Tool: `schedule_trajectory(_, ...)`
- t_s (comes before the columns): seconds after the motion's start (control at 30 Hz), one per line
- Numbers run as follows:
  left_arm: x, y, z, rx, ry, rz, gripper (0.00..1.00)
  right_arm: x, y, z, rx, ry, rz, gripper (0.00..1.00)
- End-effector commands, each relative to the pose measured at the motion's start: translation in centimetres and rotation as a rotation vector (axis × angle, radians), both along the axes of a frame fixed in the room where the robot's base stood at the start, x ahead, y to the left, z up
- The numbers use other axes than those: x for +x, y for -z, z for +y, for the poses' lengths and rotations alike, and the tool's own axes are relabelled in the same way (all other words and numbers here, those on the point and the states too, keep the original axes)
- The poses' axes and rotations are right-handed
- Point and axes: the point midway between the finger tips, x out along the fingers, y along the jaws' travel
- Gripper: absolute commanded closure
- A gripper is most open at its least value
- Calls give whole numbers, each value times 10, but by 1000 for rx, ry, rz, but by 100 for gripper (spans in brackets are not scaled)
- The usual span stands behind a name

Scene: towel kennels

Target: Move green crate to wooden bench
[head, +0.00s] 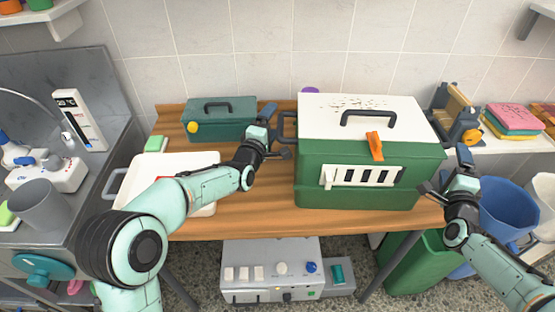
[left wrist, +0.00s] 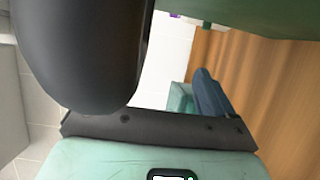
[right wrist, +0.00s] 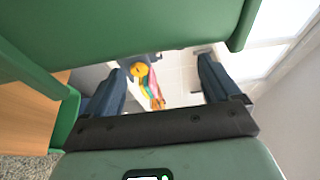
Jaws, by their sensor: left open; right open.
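The green crate (head: 330,199) is a large carrier with a white lid, a top handle, an orange latch and a barred front. It stands upright on the wooden bench (head: 255,222), at its right part. My left gripper (head: 277,134) is open at the crate's left side, by the dark side handle (head: 288,127). A large dark part, probably that handle, hides one finger in the left wrist view. My right gripper (head: 446,172) is open at the crate's right side; green crate parts (right wrist: 150,30) fill the top of the right wrist view. Whether either gripper touches the crate I cannot tell.
A small green toolbox (head: 222,122) and a white tray (head: 205,157) occupy the bench's left part. A sink counter is at left. A shelf with folded towels (head: 513,118), a blue bucket (head: 508,208) and a green bin (head: 415,265) are at right. A grey machine (head: 272,270) stands below.

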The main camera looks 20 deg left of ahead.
Motion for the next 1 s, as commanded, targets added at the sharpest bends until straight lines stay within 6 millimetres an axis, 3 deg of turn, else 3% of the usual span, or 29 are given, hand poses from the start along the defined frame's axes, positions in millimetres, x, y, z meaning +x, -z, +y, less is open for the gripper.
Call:
schedule_trajectory(0.37, -9, 0, 0, 0, 0, 2, 13, 0, 0, 0, 0, 0, 1, 11)
schedule_trajectory(0.8, -92, -1, 1, 0, 0, 0, 13, 0, 0, 0, 0, 0, 1, 11)
schedule_trajectory(1.0, -116, -1, 1, 1, 0, 0, 13, 0, 0, 0, 0, 0, 1, 11)
